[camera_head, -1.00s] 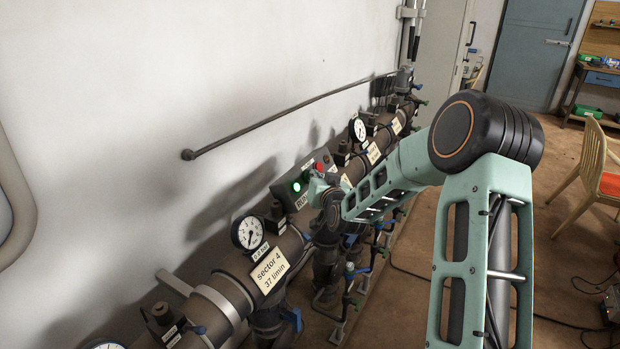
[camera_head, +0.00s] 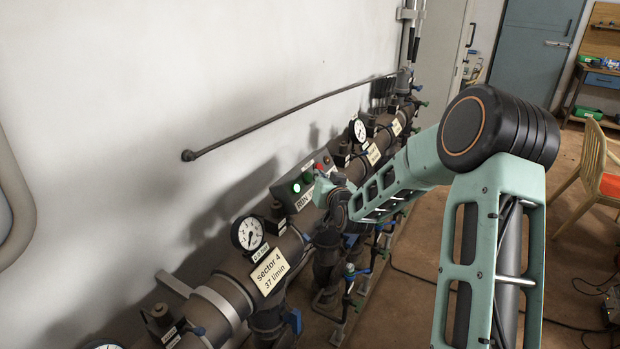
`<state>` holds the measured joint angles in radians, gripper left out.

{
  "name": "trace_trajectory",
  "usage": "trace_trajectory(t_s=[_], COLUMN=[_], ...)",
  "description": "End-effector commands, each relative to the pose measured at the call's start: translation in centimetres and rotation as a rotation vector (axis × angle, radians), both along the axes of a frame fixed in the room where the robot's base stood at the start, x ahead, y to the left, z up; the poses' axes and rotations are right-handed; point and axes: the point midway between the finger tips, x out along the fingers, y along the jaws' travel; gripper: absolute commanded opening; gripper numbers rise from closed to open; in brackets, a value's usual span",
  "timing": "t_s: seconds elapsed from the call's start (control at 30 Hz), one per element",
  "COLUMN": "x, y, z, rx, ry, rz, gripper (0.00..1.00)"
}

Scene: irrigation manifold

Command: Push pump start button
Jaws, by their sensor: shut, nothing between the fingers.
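The pump control box (camera_head: 284,194) is a dark box on the manifold, against the white wall. A green button (camera_head: 296,187) with a pale centre is on its face, in clear view. A red button (camera_head: 320,168) is on the right part of the box. A light label (camera_head: 303,199) below the buttons is partly covered by my arm's end. My gripper (camera_head: 323,189) is small in the view, just right of the green button and below the red one. It is shut and empty. Its fingertips are hard to make out, and I see no contact with the green button.
The brown manifold pipe runs diagonally, with a gauge (camera_head: 247,233), a "sector 4" sign (camera_head: 269,271) and blue-handled valves below. A thin rod (camera_head: 290,116) is on the wall above the box. A chair (camera_head: 592,180) stands at the right on open floor.

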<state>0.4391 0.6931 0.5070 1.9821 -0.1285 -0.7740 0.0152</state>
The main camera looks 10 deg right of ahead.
Motion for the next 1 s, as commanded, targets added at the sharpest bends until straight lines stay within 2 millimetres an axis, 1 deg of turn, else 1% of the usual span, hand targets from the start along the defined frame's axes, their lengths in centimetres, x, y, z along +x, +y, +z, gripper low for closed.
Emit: trace_trajectory(t_s=[0.17,0.27,0.7,1.0], x=[0.0,-0.2,-2.3,-2.6], y=[0.0,-0.3,-3.2,-3.5], z=[0.0,0.3,2.4,2.5], rx=[0.000,0.000,0.000,0.000], ry=[0.000,-0.001,-0.001,-0.001], rz=[0.000,-0.001,-0.001,0.000], gripper=[0.00,0.00,0.00,0.00])
